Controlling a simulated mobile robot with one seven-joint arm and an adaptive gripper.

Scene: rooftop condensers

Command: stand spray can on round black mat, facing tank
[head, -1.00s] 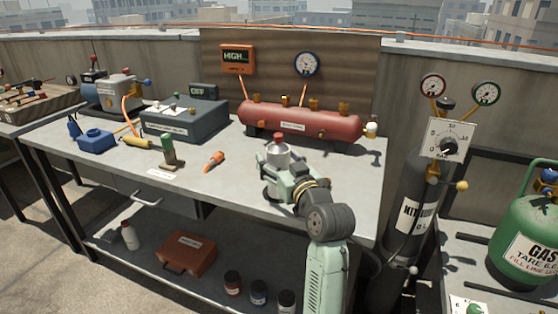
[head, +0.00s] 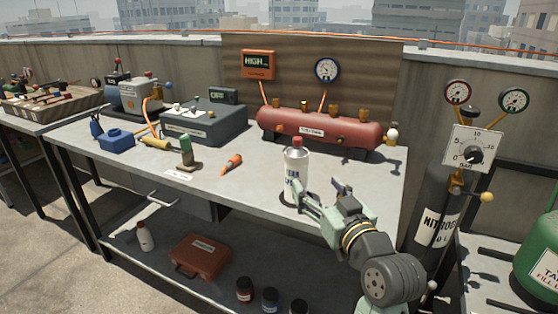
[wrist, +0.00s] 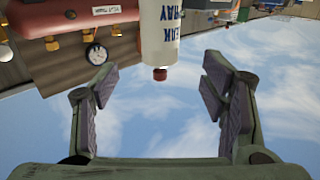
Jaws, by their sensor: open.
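The white spray can (head: 297,176) with a red cap stands upright on the workbench, in front of the red tank (head: 318,131). Its blue lettering shows on the side toward my head camera and gripper. In the wrist view the can (wrist: 160,32) appears upside down, its lettering partly visible and its cap beyond the fingertips. My gripper (head: 322,194) is open and empty, just right and in front of the can; the wrist view shows its spread fingers (wrist: 160,84) with clear space between them.
A dark nitrogen cylinder (head: 437,215) stands right of the bench.

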